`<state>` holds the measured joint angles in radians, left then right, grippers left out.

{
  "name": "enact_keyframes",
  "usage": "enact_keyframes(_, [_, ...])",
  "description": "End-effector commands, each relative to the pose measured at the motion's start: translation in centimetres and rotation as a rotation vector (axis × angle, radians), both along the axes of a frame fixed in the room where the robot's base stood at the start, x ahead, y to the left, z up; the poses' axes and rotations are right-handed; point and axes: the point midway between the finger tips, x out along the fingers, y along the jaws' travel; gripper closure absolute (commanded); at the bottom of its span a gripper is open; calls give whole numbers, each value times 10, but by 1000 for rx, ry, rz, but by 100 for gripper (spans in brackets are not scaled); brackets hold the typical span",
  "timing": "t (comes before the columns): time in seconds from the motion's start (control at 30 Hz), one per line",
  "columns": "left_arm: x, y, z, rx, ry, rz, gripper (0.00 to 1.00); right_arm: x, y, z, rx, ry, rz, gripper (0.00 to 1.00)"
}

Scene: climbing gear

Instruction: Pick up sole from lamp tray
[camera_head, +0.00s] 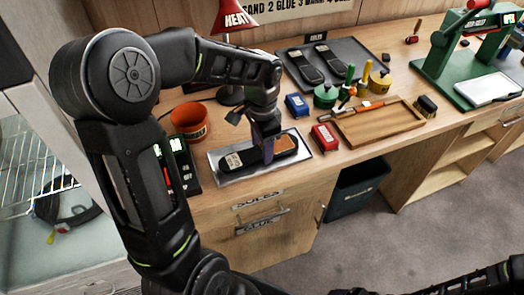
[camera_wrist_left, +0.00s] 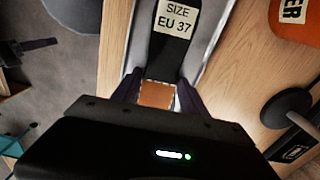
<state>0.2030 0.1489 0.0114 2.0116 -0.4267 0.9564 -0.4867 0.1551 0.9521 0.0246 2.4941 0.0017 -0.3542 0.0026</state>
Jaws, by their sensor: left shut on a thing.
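A black sole (camera_head: 240,160) with a tan patch lies along the grey lamp tray (camera_head: 217,181) on the bench under the red heat lamp (camera_head: 236,17). My left gripper (camera_head: 264,150) reaches down over the sole's middle and is shut on it. In the left wrist view the sole (camera_wrist_left: 181,45) carries a label reading SIZE EU 37, and my left gripper's fingers (camera_wrist_left: 157,92) sit on either side of it. I cannot tell whether the sole is lifted off the tray (camera_wrist_left: 218,30). My right gripper is not in view.
An orange pot (camera_head: 189,122) stands left of the tray, and red (camera_head: 324,137) and blue (camera_head: 297,104) boxes stand to its right. A dark tray (camera_head: 345,55) with two soles lies behind. A wooden tray (camera_head: 383,126), jars and a green press (camera_head: 462,50) are farther right.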

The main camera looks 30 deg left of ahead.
Motion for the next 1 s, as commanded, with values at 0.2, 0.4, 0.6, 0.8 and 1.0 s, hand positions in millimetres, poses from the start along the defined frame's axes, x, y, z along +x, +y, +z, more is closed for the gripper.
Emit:
enact_keyframes(0.2, [1,0,4,1,-3,0,99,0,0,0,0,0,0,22])
enact_keyframes(0.4, [1,0,28,1,-6,0,99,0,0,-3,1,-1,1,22])
enact_keyframes(0.6, [1,0,67,1,-6,0,99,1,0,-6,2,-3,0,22])
enact_keyframes(0.8, [1,0,95,1,-3,0,99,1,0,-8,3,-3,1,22])
enact_keyframes(1.0, [0,0,101,0,0,0,99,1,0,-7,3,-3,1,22])
